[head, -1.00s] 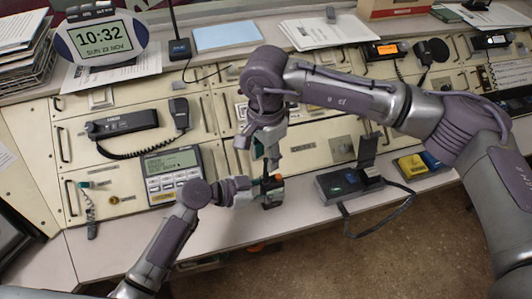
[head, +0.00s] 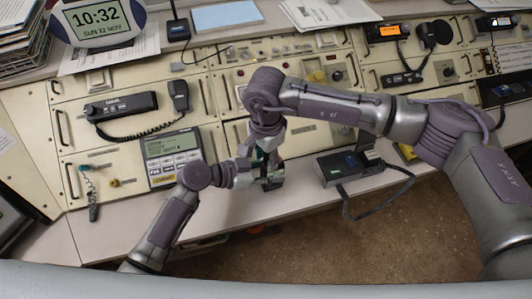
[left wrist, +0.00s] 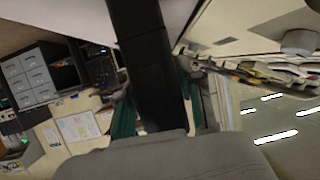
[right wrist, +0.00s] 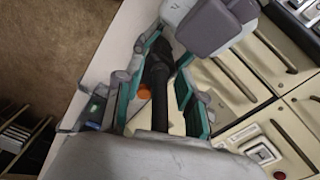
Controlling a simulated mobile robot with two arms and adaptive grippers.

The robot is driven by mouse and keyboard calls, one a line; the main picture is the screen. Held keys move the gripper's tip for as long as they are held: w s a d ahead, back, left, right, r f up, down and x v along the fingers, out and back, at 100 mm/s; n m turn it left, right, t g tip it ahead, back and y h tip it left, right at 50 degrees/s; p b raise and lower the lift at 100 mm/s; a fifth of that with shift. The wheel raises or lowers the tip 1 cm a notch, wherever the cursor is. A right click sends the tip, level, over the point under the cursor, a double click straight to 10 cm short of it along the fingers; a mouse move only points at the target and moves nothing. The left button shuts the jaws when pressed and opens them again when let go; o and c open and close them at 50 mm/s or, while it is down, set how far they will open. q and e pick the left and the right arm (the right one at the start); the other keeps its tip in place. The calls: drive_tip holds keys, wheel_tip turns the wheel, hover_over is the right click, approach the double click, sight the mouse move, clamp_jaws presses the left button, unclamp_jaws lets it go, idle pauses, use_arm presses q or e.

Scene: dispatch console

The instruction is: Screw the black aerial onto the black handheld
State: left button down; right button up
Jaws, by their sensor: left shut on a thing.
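The black handheld (left wrist: 145,65) is between the green-lined fingers of my left gripper (head: 268,178), which is shut on it above the console's front edge. In the right wrist view the handheld (right wrist: 157,70) shows an orange knob beside the foot of the black aerial (right wrist: 160,112). The aerial is a thin rod lined up with the handheld's top and appears to meet it. I cannot tell how tightly they join. My right gripper (right wrist: 165,52) reaches over them from above, its fingers apart on either side of the aerial and handheld top. In the head view my arms mostly hide both.
A black dock (head: 348,168) with a looping cable stands on the ledge to the right. A grey keypad unit (head: 172,155) is left of my grippers. A radio (head: 122,105) with a corded microphone (head: 180,95) sits behind. The floor (head: 330,245) in front is clear.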

drive_tip(key=shift+c, duration=0.2)
clamp_jaws()
drive_tip(key=m, duration=1.1)
drive_tip(key=shift+m, duration=0.3)
drive_tip(key=shift+o, duration=0.7)
unclamp_jaws()
